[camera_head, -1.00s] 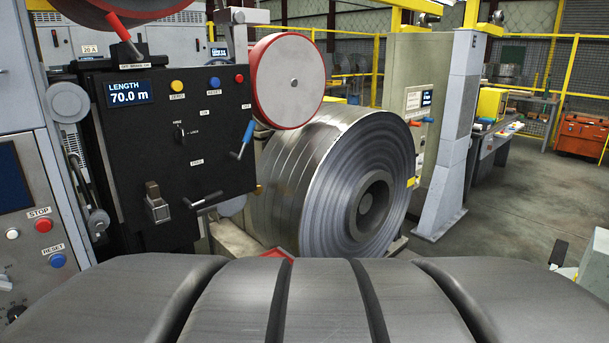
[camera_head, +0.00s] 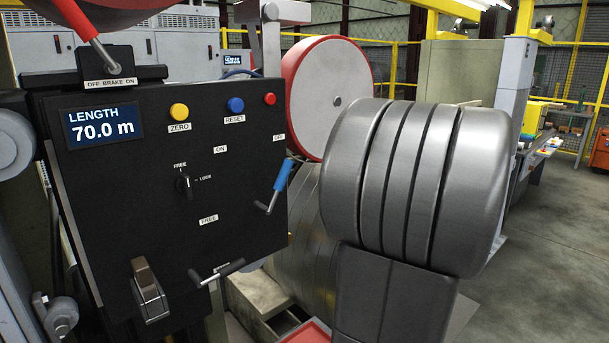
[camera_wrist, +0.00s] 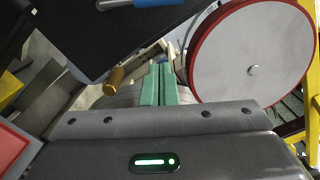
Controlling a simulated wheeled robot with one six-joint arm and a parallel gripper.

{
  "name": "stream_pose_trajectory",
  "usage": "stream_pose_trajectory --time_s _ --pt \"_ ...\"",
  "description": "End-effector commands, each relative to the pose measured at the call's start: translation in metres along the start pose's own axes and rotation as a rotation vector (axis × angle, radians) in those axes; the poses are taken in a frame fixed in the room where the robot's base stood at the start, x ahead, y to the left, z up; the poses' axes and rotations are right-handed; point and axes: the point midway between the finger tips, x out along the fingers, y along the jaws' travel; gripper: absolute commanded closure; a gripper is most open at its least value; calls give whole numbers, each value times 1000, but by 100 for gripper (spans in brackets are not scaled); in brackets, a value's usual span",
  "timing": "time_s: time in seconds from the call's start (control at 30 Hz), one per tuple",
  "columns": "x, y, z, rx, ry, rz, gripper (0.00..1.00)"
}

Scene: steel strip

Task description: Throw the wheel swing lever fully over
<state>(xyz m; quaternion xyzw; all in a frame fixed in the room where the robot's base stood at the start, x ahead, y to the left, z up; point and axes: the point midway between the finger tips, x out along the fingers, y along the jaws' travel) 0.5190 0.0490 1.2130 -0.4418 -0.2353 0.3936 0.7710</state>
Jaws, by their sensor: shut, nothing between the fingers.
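The black panel (camera_head: 110,210) carries several levers, and none has a readable wheel swing label. A blue-handled lever (camera_head: 282,175) sits at its right edge, tilted, with its blue end up; a blue handle (camera_wrist: 155,3) also shows at the top of the wrist view. A brass-coloured knob (camera_wrist: 115,80) is left of my gripper. The red-rimmed wheel (camera_head: 325,90) is behind the panel's right edge and fills the right of the wrist view (camera_wrist: 250,55). My gripper (camera_wrist: 159,72) has green fingers, shut and empty, apart from the knob. My arm hides it in the head view.
A black handle (camera_head: 217,271) and a grey switch (camera_head: 148,290) are low on the panel. A red brake lever (camera_head: 97,38) stands on top. The steel coil (camera_head: 305,235) is behind my arm. Open floor (camera_head: 545,245) lies at right.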

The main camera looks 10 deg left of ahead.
Motion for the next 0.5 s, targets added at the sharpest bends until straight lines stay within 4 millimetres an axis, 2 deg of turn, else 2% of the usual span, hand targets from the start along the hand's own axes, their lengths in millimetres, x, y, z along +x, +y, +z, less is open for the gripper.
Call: stream_pose_trajectory --time_s 0.37,0.5 --pt "1 -3 -1 0 -3 -9 100" --pt "8 -4 0 1 -3 -8 100"
